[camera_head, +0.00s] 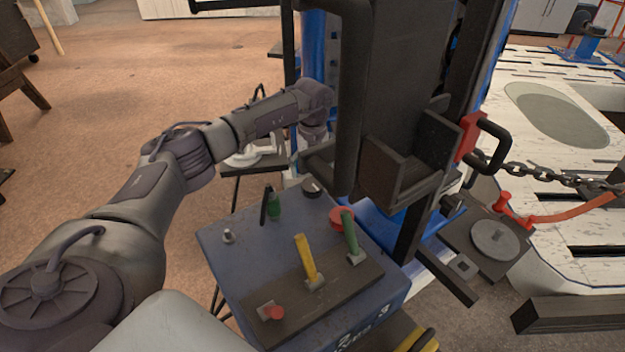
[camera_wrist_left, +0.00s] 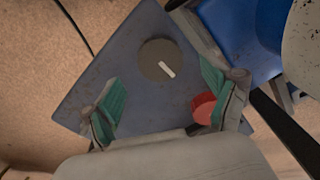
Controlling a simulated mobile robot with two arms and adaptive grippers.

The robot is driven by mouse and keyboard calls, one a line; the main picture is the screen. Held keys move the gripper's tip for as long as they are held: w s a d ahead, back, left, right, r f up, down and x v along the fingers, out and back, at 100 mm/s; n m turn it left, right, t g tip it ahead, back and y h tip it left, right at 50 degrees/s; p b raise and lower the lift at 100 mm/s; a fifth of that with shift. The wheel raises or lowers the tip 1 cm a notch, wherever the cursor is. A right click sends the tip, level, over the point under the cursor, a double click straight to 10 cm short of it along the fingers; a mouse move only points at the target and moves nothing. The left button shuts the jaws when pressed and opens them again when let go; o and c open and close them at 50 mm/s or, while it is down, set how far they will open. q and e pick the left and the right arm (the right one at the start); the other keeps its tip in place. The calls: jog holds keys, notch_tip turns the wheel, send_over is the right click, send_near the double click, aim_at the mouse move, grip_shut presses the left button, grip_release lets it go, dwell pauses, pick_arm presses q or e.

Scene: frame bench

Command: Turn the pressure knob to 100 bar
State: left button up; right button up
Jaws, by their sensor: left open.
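The pressure knob (camera_head: 312,187) is a dark round knob at the back corner of the blue control box (camera_head: 222,262). In the left wrist view the knob (camera_wrist_left: 152,56) carries a short white pointer mark; no readable scale or bar value shows. My left gripper (camera_head: 311,148) hangs above the knob in the head view. In the left wrist view its two teal-padded fingers (camera_wrist_left: 166,100) are spread wide with nothing between them. The knob lies beyond the fingertips, and I see no contact. My right gripper is in neither view.
A dark upright frame (camera_head: 375,90) stands close to the right of my left gripper.

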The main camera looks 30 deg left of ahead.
aim_at(312, 183)
pick_arm(q)
notch_tip(312, 183, up, 7)
dwell(0.3)
dwell(0.5)
